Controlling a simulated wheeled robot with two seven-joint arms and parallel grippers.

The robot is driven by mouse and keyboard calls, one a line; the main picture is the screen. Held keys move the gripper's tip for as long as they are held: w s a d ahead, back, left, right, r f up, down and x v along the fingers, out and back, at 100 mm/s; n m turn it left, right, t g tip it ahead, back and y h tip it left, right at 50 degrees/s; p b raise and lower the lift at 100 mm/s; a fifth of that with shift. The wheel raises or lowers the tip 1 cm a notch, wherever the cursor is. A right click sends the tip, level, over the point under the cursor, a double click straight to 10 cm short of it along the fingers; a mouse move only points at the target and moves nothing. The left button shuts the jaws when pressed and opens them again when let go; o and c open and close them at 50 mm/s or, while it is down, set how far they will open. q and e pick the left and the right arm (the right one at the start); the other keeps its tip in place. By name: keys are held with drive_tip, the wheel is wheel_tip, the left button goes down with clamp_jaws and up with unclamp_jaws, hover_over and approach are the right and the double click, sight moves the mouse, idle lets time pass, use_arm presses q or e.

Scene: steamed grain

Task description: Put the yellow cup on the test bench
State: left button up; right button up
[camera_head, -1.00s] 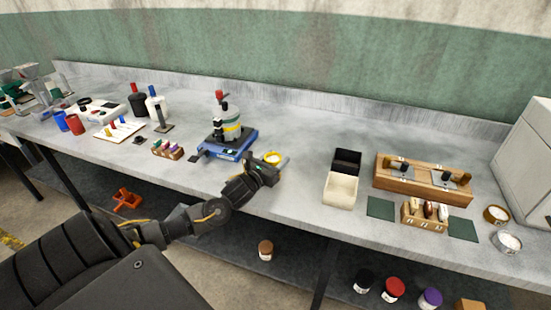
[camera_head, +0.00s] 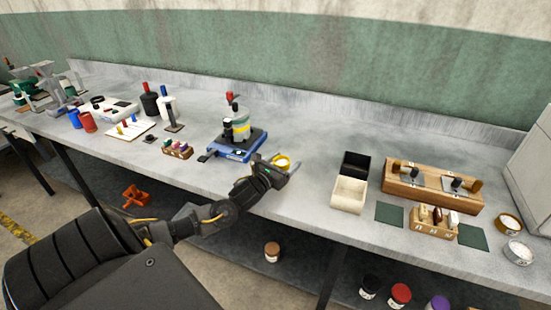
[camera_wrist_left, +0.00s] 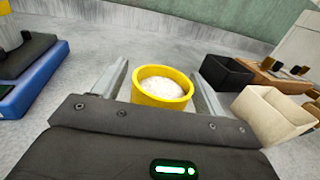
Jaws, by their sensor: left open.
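The yellow cup (camera_head: 282,168) stands upright on the grey test bench (camera_head: 310,178), near its front edge and right of the blue-based apparatus. In the left wrist view the yellow cup (camera_wrist_left: 160,100) holds white grainy contents. My left gripper (camera_head: 284,162) is at the cup. In the wrist view its two fingers (camera_wrist_left: 161,72) are apart, one on each side of the cup, with a visible gap on the right side. The gripper's body hides the cup's lowest part. My right gripper is not in view.
The blue-based apparatus (camera_head: 235,152) stands close on the left. A black bin (camera_head: 355,163) and a cream bin (camera_head: 348,195) stand to the right, then a wooden rack (camera_head: 432,190). Bench space between the cup and the bins is clear. Jars stand on a lower shelf.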

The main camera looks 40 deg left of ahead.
use_arm(q)
drive_tip(key=s, duration=0.3)
drive_tip(key=s+b, duration=0.1)
drive_tip(key=s, duration=0.6)
drive_tip(key=shift+s+d+f+b, duration=0.15)
drive_tip(key=shift+s+d+b, duration=0.15)
drive_tip(key=shift+s+d, duration=0.1)
drive_tip(key=shift+s, duration=0.5)
